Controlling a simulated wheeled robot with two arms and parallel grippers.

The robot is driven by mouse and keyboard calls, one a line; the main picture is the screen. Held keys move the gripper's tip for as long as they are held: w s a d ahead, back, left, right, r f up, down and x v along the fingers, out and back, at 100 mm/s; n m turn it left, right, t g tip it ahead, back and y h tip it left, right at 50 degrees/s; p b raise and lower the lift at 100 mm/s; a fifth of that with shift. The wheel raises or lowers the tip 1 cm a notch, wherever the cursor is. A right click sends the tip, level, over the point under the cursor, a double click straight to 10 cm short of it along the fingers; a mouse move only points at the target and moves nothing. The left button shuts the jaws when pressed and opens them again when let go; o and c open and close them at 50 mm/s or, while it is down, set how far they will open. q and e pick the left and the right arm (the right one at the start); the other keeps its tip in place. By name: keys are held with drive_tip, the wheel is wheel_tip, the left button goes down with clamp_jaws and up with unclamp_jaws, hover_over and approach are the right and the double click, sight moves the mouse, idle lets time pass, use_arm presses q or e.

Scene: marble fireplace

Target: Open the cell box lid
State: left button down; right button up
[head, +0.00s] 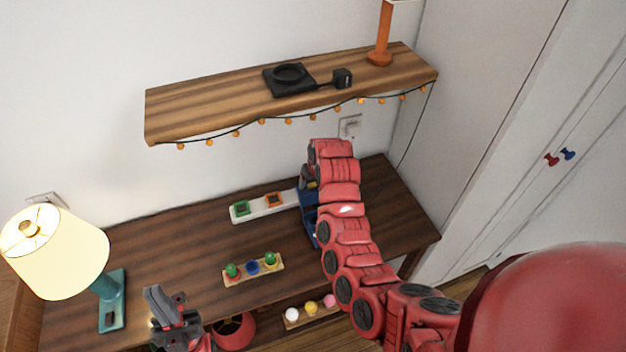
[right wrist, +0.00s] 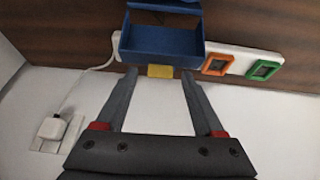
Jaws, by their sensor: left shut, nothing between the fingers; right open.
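The blue cell box (right wrist: 162,42) is at the top of the right wrist view, with a yellow tab (right wrist: 160,71) on its near edge. In the head view the blue box (head: 309,217) is on the desk, mostly hidden behind my right arm. How far its lid stands open I cannot tell. My right gripper (right wrist: 158,78) is open, its fingertips on either side of the yellow tab, with gaps visible. In the head view it is mostly hidden by its arm. My left gripper (head: 165,308) is shut and empty at the desk's front, far from the box.
A white strip (head: 268,206) with green and orange square frames adjoins the box. A wooden tray (head: 252,272) with coloured knobs lies nearer. A lamp (head: 55,253) stands at left. A shelf (head: 220,106) with hanging lights overhangs the back. A wall plug (right wrist: 52,128) is near my right gripper.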

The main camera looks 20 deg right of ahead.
clamp_jaws()
idle(0.4)
idle(1.1)
